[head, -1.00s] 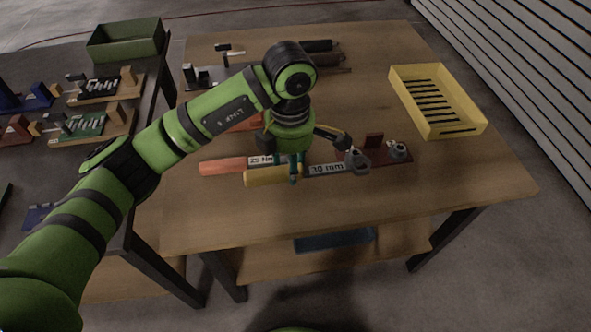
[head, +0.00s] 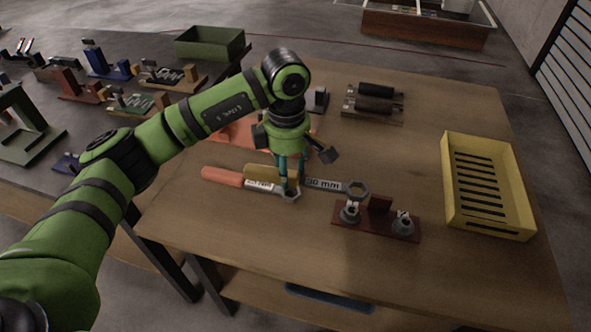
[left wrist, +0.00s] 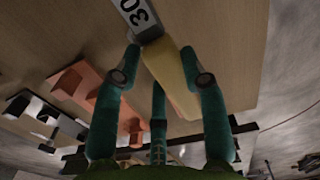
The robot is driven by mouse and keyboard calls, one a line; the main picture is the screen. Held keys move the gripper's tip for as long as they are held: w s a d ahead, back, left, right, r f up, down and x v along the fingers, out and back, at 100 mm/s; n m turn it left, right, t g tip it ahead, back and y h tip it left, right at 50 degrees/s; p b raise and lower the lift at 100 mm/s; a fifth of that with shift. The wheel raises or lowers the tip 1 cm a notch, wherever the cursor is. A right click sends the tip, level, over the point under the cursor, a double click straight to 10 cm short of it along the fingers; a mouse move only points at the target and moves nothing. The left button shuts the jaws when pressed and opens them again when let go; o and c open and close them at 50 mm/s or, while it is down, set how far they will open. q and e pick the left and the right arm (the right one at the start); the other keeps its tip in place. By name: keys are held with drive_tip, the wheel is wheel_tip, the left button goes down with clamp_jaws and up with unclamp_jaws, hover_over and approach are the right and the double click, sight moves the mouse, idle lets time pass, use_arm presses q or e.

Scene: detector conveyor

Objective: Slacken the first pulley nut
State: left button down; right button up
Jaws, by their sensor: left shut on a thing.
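My left gripper (head: 290,188) is shut on the yellow handle of a wrench (head: 322,184) labelled 30 mm. In the left wrist view, the yellow handle (left wrist: 168,66) runs between the fingers, with the grey label end beyond them. The wrench's grey ring end (head: 356,188) shows just above the left nut (head: 350,212) in the picture; I cannot tell whether they touch. A second nut (head: 403,226) stands to its right on the same dark red bracket (head: 375,222). My right gripper is not in view.
An orange-handled wrench (head: 222,177) lies on the wooden table beside the held one. A yellow slotted tray (head: 456,190) is at the right. Dark-handled tools (head: 375,105) lie at the back. A green bin (head: 210,44) and several fixtures stand on the left table.

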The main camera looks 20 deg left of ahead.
use_arm(q)
drive_tip(key=shift+a, duration=0.1)
wheel_tip(320, 180, down, 5)
drive_tip(key=b, duration=0.4)
drive_tip(key=shift+b, duration=0.35)
drive_tip(key=shift+r, duration=0.2)
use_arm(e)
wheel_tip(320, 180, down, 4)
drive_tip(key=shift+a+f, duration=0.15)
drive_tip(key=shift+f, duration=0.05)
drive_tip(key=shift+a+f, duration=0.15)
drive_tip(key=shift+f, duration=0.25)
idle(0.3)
use_arm(q)
drive_tip(key=shift+f+b, duration=1.5)
drive_tip(key=shift+b, duration=0.15)
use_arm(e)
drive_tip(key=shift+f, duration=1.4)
use_arm(q)
drive_tip(key=c, duration=1.9)
unclamp_jaws()
drive_tip(key=shift+r, duration=0.1)
clamp_jaws()
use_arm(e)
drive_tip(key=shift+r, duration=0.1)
